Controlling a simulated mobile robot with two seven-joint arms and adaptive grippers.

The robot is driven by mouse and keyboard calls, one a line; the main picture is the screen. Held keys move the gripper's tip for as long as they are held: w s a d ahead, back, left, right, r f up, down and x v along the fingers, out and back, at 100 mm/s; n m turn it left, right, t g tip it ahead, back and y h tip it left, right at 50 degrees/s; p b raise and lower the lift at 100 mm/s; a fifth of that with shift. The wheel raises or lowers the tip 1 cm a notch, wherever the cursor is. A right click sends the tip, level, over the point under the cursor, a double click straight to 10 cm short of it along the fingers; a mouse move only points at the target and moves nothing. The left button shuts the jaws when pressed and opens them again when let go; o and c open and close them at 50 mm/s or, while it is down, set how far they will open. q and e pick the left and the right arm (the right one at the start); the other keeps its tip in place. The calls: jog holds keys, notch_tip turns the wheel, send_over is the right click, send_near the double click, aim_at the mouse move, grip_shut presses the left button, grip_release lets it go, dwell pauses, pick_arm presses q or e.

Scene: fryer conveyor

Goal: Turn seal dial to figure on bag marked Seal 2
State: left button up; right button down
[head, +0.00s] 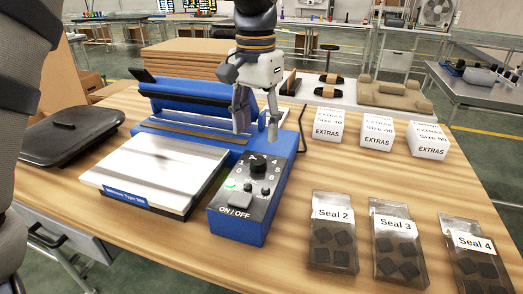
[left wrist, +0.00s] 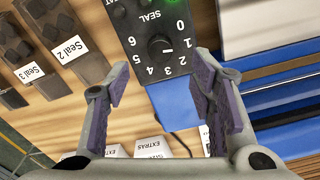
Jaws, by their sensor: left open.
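The seal dial (head: 258,163) is a black knob on the blue sealer's dark control panel. In the left wrist view the dial (left wrist: 159,45) is ringed by figures 0 to 5 and more. Its white mark seems to point between 1 and 2; I cannot tell exactly. The bag marked Seal 2 (head: 333,240) lies on the table right of the sealer; it also shows in the left wrist view (left wrist: 88,68). My left gripper (head: 256,134) is open and empty, above and behind the dial, fingers pointing down. In the left wrist view the dial lies between and beyond its fingertips (left wrist: 160,72). My right gripper is out of view.
The blue sealer (head: 240,222) has an ON/OFF switch, a lit green mark and smaller knobs near the dial. A white plate (head: 150,172) lies left of it. Bags marked Seal 3 (head: 398,245) and Seal 4 (head: 473,250) and white EXTRAS boxes (head: 377,134) stand to the right.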

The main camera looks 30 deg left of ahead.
aim_at(258, 160)
pick_arm(q)
jog(key=f, duration=0.7)
jog(key=shift+w+f, duration=0.2)
jog(key=shift+f, duration=0.2)
jog(key=shift+c, duration=0.2)
jog(key=c, duration=1.1)
